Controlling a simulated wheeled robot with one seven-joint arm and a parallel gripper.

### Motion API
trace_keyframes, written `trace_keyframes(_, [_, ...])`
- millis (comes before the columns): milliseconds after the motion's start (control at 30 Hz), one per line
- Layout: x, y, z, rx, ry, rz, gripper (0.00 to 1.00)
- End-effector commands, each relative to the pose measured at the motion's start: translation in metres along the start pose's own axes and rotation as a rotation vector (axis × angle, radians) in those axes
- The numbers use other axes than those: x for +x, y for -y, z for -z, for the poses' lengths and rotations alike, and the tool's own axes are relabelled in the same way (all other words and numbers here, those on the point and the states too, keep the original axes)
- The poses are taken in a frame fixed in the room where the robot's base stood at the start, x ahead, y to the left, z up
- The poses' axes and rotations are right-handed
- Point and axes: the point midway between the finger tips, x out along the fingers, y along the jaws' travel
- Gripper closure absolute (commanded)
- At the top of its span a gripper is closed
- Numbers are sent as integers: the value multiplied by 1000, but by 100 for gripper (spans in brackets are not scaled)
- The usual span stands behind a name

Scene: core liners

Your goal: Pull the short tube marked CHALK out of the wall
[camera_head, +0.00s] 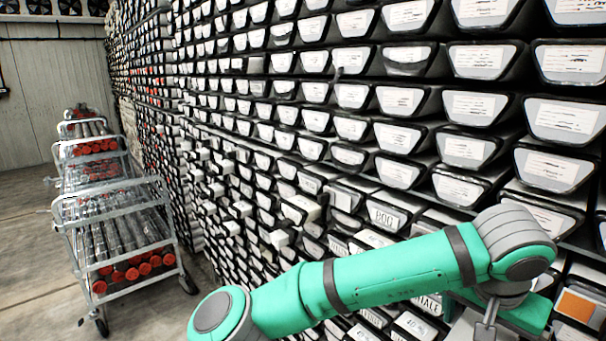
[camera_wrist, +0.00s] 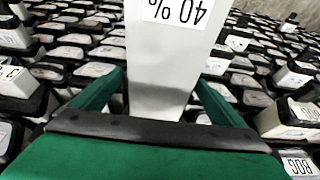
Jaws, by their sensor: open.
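I can read no CHALK label in either view, so I cannot tell which tube carries it. My gripper (camera_wrist: 162,82) is open in the wrist view, with one green finger on each side of a pale tube (camera_wrist: 160,60). That tube sticks out toward the camera and carries an upside-down label reading "40 %". I cannot tell whether either finger touches it. In the head view my green arm crosses the lower right, and the fingertips cannot be made out there.
The wall (camera_head: 350,125) is densely packed with labelled tube ends, and several stick out. A tube marked BOG (camera_head: 387,216) sits above my arm; a BOG label (camera_wrist: 297,165) also shows at the wrist view's lower right. Metal carts (camera_head: 115,225) with red-capped tubes stand left on open floor.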

Motion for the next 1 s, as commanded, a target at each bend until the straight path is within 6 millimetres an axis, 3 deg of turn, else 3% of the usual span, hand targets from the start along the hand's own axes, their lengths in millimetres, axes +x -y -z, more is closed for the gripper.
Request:
trace_keyframes(100, [0, 0, 0, 0, 0, 0, 9])
trace_keyframes(400, [0, 0, 0, 0, 0, 0, 80])
trace_keyframes(467, [-2, 0, 1, -1, -3, 0, 89])
trace_keyframes(733, [-4, 1, 0, -1, -4, -1, 89])
trace_keyframes(1000, [-9, 1, -14, -2, -5, 1, 89])
